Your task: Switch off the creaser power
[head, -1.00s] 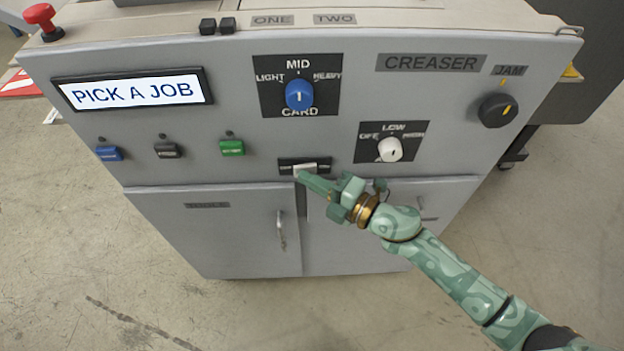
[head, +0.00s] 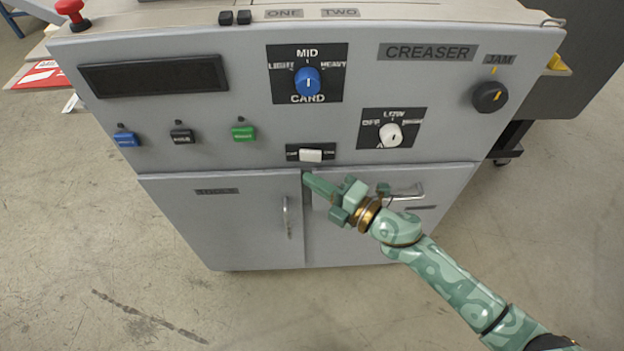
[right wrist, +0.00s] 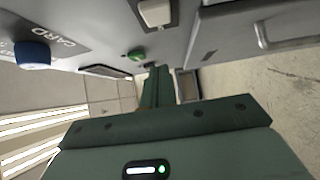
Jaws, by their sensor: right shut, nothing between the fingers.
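The creaser (head: 250,120) is a grey cabinet with a control panel. Its power switch is a white rocker (head: 311,155) on a black plate below the card knob; it also shows at the top of the right wrist view (right wrist: 155,12). The display (head: 155,76) is dark. My right gripper (head: 308,179) is shut and empty, just below the switch and apart from it in the head view. Its closed fingers show in the right wrist view (right wrist: 158,88). My left gripper is not in view.
A blue card knob (head: 307,82), a white knob (head: 390,134) and a black jam knob (head: 489,96) stick out from the panel. Blue, black and green (head: 243,133) buttons sit at left. A red stop button (head: 70,10) is on top. Cupboard doors with handles (head: 287,218) lie below.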

